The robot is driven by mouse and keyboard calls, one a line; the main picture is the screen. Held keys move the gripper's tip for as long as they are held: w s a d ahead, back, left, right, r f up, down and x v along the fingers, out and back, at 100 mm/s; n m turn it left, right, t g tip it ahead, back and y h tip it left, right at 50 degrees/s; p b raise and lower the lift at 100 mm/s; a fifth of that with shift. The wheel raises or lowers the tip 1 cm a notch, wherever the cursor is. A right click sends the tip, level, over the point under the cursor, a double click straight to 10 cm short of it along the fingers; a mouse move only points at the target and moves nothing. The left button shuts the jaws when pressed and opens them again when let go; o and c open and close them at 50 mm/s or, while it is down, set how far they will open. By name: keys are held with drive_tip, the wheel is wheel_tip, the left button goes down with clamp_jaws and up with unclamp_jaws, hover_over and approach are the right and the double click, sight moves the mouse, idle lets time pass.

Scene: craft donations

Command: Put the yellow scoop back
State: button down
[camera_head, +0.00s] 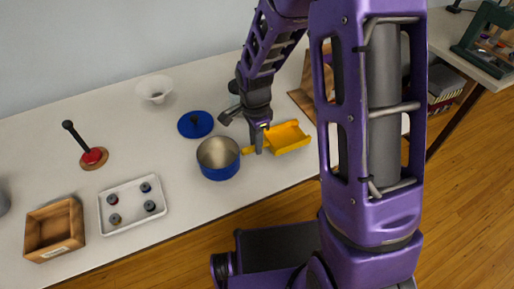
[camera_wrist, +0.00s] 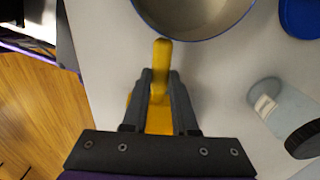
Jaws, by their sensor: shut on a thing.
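The yellow scoop (camera_head: 288,138) is on or just above the white table, to the right of the blue pot (camera_head: 222,172). Its handle points left toward the pot. In the wrist view the handle end (camera_wrist: 162,55) sticks out past my fingers, close to the pot's rim (camera_wrist: 190,36). My gripper (camera_head: 258,149) points down and is shut on the scoop's handle; it also shows in the wrist view (camera_wrist: 160,78). Much of the scoop is hidden by my gripper in the wrist view. I cannot tell whether the scoop touches the table.
A blue lid (camera_head: 195,124) lies behind the pot. A clear jar with a dark cap (camera_wrist: 285,110) is beside my gripper. A white tray (camera_head: 133,222), wooden box (camera_head: 55,232), red-based plunger-like tool (camera_head: 92,156) and white bowl (camera_head: 155,88) stand to the left. The table's front edge is near.

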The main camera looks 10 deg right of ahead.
wheel_tip(320, 180, down, 2)
drive_tip(key=shift+f, duration=0.2)
drive_tip(key=c, duration=0.7)
unclamp_jaws()
drive_tip(key=shift+f, duration=0.1)
wheel_tip(320, 180, up, 12)
drive_tip(key=p, duration=0.2)
